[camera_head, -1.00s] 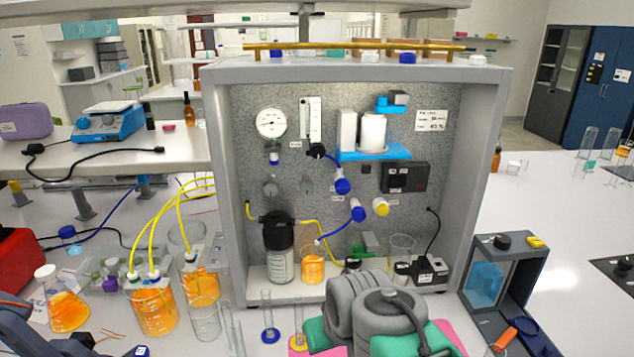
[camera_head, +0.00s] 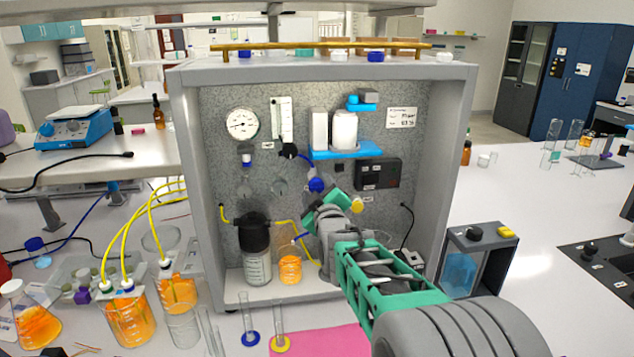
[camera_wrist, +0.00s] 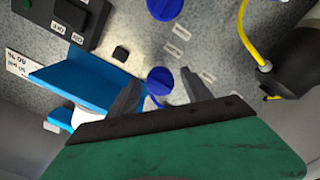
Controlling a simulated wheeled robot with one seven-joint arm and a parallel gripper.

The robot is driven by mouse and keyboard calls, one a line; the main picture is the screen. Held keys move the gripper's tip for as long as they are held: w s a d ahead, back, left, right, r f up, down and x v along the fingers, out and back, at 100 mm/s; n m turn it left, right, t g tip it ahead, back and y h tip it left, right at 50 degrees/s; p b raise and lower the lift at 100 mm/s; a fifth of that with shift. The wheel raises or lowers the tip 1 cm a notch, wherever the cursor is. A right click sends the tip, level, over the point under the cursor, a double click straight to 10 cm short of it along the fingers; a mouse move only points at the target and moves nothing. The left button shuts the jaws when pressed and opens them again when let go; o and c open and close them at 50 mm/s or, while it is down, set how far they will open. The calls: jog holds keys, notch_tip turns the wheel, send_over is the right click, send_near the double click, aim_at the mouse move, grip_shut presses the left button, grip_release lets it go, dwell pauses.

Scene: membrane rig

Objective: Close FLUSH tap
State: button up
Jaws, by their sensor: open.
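The rig's back panel (camera_head: 215,130) carries small round taps. A blue tap (camera_head: 316,185) sits below the blue shelf in the head view; a yellow tap (camera_head: 357,204) is to its lower right. In the wrist view a blue tap (camera_wrist: 160,80) shows between the fingers of my gripper (camera_wrist: 158,90), which is open and apparently not touching it. Another blue tap (camera_wrist: 164,9) is at the top edge there. Small white labels (camera_wrist: 180,33) lie near the taps, too small to read, so I cannot tell which is FLUSH.
The blue shelf (camera_wrist: 80,72) lies close beside one finger in the wrist view. A black meter box (camera_head: 378,173) is right of the taps. A dark-topped bottle (camera_head: 255,245) and a beaker of orange liquid (camera_head: 290,268) stand on the rig floor. Yellow tubing (camera_wrist: 246,45) runs nearby.

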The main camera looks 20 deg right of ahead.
jog(key=shift+w+d, duration=0.1)
jog(key=shift+w, duration=0.5)
jog(key=shift+c, duration=0.6)
grip_shut()
